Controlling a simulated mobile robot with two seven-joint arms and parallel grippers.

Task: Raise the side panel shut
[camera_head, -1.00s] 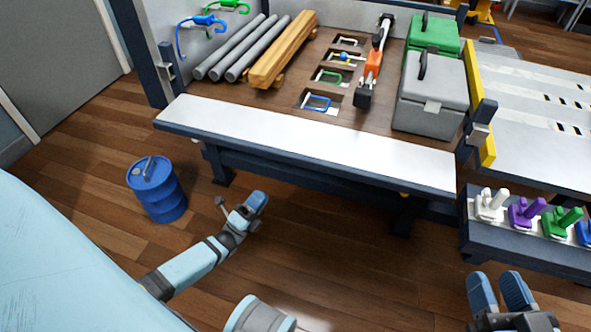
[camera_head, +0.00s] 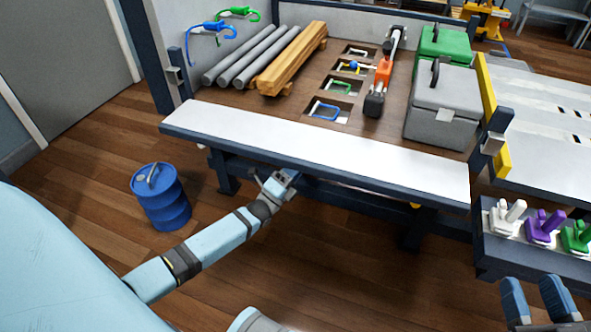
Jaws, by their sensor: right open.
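The side panel (camera_head: 310,148) is folded down along the front of the cargo bed (camera_head: 245,100). Its broad white inner face points up and its dark blue edge faces me. My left gripper (camera_head: 282,180) is just below the panel's front edge, left of its middle. Its fingertips are partly hidden there, so I cannot tell whether it touches the panel or how far its jaws are apart. My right gripper (camera_head: 533,298) is open and empty at the bottom right, well away from the panel. Latch posts stand at the bed's left corner (camera_head: 176,75) and right corner (camera_head: 493,143).
The bed holds grey pipes (camera_head: 252,55), timber beams (camera_head: 292,60), an orange strap tool (camera_head: 382,75), a grey case (camera_head: 442,105) and a green case (camera_head: 443,42). A blue drum (camera_head: 161,196) stands on the floor at left. A rack with coloured handles (camera_head: 540,228) is at right.

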